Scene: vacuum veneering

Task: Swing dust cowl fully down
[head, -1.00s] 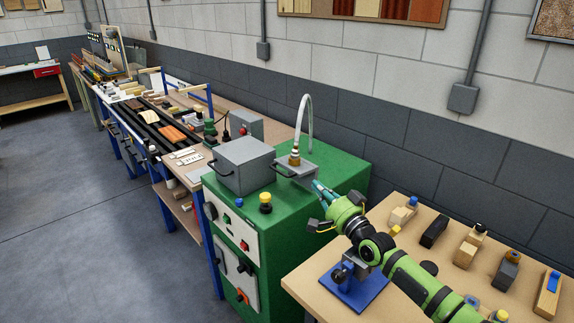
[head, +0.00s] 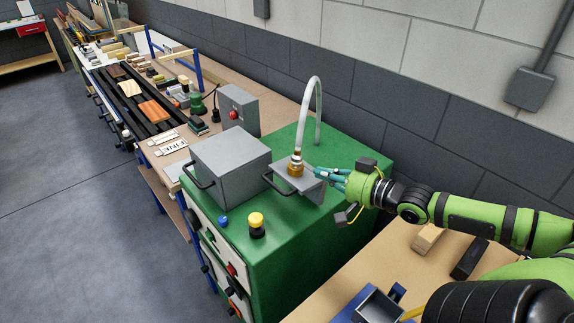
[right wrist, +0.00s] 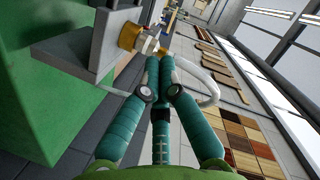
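The dust cowl, as I take it, is the small grey metal hood (head: 312,187) on the green cabinet top, with a black handle (head: 280,184) on its left side. A brass fitting (head: 295,166) on it carries a pale hose. It also shows in the right wrist view (right wrist: 105,38) at the upper left. My right gripper (head: 319,174) is beside the hood's right side. In the right wrist view its teal fingertips (right wrist: 160,58) come together with nothing visible between them. Whether they touch the hood, I cannot tell. My left gripper is out of view.
A larger grey box (head: 231,160) with a handle stands left of the hood. A yellow-topped knob (head: 257,224) and a blue button (head: 223,221) sit in front on the green cabinet (head: 290,240). A wooden bench with blocks (head: 428,238) is at the right.

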